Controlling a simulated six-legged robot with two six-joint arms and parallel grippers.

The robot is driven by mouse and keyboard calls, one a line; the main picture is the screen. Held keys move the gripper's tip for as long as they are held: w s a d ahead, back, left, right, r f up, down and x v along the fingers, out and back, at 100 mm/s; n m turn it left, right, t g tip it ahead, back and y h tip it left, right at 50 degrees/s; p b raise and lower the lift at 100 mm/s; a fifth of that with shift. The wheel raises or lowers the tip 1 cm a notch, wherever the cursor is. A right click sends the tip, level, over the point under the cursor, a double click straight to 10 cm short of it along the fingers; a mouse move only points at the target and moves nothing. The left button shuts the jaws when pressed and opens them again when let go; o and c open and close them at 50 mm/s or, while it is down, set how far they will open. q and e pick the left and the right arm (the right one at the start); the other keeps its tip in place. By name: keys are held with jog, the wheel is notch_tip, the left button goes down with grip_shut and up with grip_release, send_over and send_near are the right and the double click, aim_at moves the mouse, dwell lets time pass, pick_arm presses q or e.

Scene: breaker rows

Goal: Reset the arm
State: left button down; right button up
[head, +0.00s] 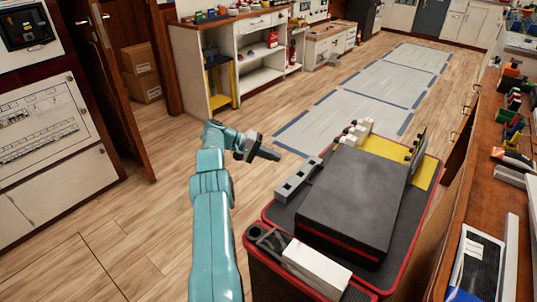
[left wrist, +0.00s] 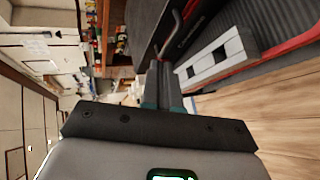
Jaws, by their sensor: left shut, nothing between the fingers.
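My teal left arm rises from the bottom of the head view, and its dark left gripper (head: 266,153) is held out over the wooden floor. The gripper is just left of a red-edged dark top (head: 270,217), apart from it and from the grey block with square openings (head: 297,179). In the left wrist view the two fingers (left wrist: 161,82) are together with nothing between them. The same grey block (left wrist: 216,57) shows there to the right of the fingertips. My right gripper is not in view.
The red-edged top carries a large dark flat case (head: 352,200), a white box (head: 316,266) and a row of small white pieces (head: 356,130). A cluttered wooden counter (head: 490,190) runs along the right. Open floor (head: 150,225) lies left of my arm.

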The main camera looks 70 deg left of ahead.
pick_arm(q)
jog(key=shift+s+a+r, duration=0.15)
jog(key=shift+s, duration=0.35)
